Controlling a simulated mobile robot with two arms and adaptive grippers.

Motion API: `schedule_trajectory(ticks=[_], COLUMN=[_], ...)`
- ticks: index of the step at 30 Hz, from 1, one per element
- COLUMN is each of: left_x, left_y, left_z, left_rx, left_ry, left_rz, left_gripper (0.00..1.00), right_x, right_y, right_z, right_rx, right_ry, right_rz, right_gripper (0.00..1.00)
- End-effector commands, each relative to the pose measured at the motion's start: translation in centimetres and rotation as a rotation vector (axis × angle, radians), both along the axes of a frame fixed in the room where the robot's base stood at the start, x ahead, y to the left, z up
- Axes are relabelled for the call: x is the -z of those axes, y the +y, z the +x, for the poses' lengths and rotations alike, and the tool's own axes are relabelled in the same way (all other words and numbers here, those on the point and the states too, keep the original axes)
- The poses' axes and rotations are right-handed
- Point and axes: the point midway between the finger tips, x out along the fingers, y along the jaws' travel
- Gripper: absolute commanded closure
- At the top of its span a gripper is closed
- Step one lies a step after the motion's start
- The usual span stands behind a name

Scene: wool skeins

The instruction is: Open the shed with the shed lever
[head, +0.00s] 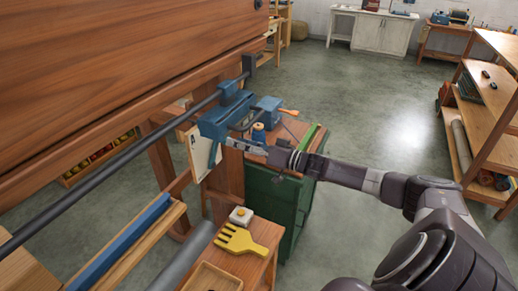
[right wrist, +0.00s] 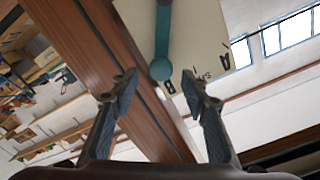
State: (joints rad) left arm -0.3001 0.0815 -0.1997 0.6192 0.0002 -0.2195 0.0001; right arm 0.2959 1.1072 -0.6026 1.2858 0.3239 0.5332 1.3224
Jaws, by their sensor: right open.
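The shed lever (right wrist: 162,38) is a teal bar with a round knob at its end, in front of a cream plate (right wrist: 200,35) with dark marks. In the right wrist view the knob lies just beyond and between my right gripper's (right wrist: 159,82) two fingertips, with gaps on both sides. My right gripper (head: 230,143) is open and empty. In the head view it reaches from the right to the blue mechanism on the loom's side, by the cream plate (head: 198,158). There the lever is mostly hidden. My left gripper is out of view.
The loom's large wooden beam (head: 110,70) and a dark rod (head: 120,155) fill the left. A green cabinet (head: 265,200) stands under my right arm. A yellow comb (head: 240,238) lies on a wooden stand in front. Open floor (head: 370,120) lies to the right.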

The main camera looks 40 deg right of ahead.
Motion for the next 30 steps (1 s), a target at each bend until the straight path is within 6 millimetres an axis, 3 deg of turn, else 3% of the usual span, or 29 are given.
schedule_trajectory(ticks=[15, 30], left_x=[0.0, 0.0], left_y=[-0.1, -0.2], left_z=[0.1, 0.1], left_rx=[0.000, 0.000], left_ry=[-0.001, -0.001], left_rz=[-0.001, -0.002], left_gripper=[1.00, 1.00], right_x=[0.2, -0.1], right_y=[-2.7, -3.3], right_z=[-6.6, -8.0], right_rx=[0.000, 0.000], right_ry=[0.004, -0.002], right_rz=[-0.002, 0.000], right_gripper=[0.58, 0.58])
